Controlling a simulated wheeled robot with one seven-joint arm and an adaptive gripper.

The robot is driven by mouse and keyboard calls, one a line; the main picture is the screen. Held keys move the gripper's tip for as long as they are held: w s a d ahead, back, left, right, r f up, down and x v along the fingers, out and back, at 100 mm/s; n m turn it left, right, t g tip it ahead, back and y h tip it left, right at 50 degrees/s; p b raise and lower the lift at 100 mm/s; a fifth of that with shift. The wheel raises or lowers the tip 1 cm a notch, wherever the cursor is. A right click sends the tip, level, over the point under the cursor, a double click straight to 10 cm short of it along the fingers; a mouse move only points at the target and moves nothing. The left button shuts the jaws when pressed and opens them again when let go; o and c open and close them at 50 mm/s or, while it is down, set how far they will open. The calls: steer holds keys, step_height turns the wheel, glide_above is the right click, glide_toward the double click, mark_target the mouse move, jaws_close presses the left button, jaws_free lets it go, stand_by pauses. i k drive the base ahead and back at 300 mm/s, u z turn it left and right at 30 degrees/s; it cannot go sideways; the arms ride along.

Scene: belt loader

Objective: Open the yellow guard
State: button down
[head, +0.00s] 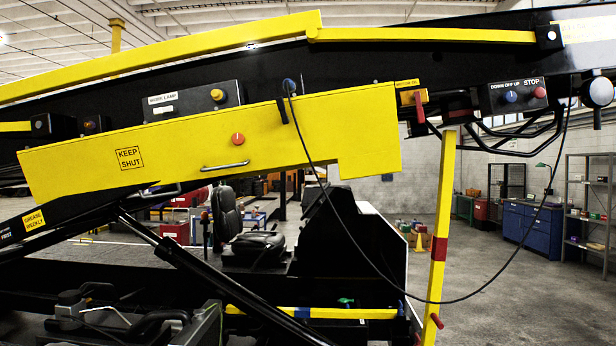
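The yellow guard (330,130) is a long, slightly tilted panel on the side of the black belt loader boom. It carries a "KEEP SHUT" label (129,158) at its left. A round orange-red knob (238,139) sits near its middle, with a silver bar handle (225,166) below it. The guard lies against the boom and looks closed. A dark hook-like piece (284,111) overlaps its top edge, and a black cable (338,214) hangs across its face. My gripper is not in view.
A control box with blue and red buttons (516,95) is at the upper right. A yellow post with red bands (440,220) stands right of the guard. A black strut (220,275) slants below it. Open floor lies at the right, before a blue cabinet (532,228).

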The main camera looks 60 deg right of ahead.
mark_target(359, 129)
steer(key=u, duration=0.3)
steer(key=i, duration=0.6)
steer(key=z, duration=2.55)
